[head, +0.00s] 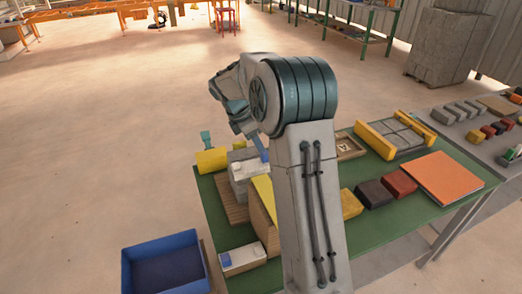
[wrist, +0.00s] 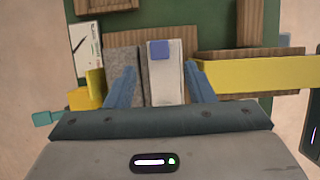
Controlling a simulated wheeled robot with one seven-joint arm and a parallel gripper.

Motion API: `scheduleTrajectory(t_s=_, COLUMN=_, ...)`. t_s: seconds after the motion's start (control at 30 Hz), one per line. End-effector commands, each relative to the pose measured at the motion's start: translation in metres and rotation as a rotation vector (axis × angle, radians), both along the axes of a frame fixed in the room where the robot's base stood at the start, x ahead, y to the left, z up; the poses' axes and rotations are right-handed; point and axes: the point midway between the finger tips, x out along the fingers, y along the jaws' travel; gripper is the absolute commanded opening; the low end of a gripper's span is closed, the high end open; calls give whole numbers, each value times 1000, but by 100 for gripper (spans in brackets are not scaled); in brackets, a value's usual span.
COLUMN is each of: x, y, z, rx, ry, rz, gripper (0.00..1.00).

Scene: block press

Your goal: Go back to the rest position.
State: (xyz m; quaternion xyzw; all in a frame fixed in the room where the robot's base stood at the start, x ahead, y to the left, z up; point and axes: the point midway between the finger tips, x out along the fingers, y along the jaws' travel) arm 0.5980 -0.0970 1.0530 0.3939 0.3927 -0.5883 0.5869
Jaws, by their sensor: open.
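My gripper (wrist: 162,82) is open, with its two blue fingers spread apart in the wrist view. Between and beyond the fingers are a rough grey block (wrist: 124,60) and a paler block (wrist: 165,85) with a blue square on top. I cannot tell whether the fingers touch either block. In the head view my arm hides most of the gripper; one blue finger (head: 261,149) shows just above the pale grey block (head: 243,171) on the green table (head: 228,236).
A yellow part (head: 212,160) with a teal handle stands left of the blocks, a wood-and-yellow piece (head: 262,212) right. A yellow-railed tray (head: 397,135), dark block (head: 373,193), red block (head: 400,183) and orange plate (head: 443,178) lie farther right. A blue bin (head: 163,265) stands left of the table.

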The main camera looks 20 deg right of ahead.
Motion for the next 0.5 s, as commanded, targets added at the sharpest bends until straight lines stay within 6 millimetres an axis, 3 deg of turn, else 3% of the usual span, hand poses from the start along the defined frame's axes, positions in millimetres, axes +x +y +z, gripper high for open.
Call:
scheduleTrajectory(t_s=0.2, x=1, y=19, z=44, rx=0, ry=-4, rz=2, gripper=48)
scheduleTrajectory(t_s=0.5, x=0, y=29, z=69, rx=1, ry=1, rz=0, gripper=48)
